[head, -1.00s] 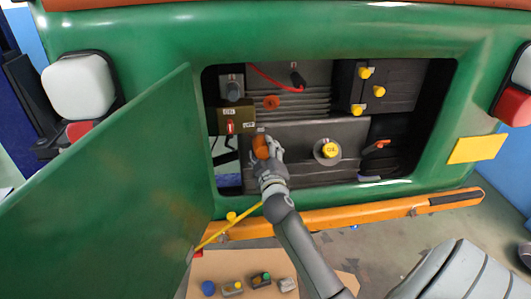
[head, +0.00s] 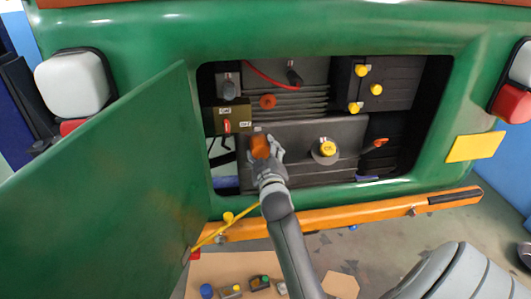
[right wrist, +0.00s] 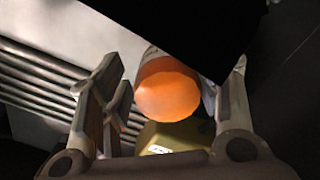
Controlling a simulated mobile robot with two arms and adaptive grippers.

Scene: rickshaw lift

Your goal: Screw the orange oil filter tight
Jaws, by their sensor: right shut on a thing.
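The orange oil filter (head: 260,146) sits at the lower left part of the engine in the open bay. Its round orange end (right wrist: 168,95) faces the camera in the right wrist view, between the fingers. My right gripper (head: 267,155) reaches into the bay and is shut on the filter. Its fingers also show in the right wrist view (right wrist: 165,110), one on each side of the filter. The filter's seat is hidden, so I cannot tell how tightly it is seated. My left gripper is not in view.
The green door (head: 100,180) stands open on the left, with a yellow rod (head: 228,227) at the bay's lower edge. The yellow oil cap (head: 327,148) and an orange-handled dipstick (head: 380,142) are right of the filter. A box with a red switch (head: 228,126) is close above left.

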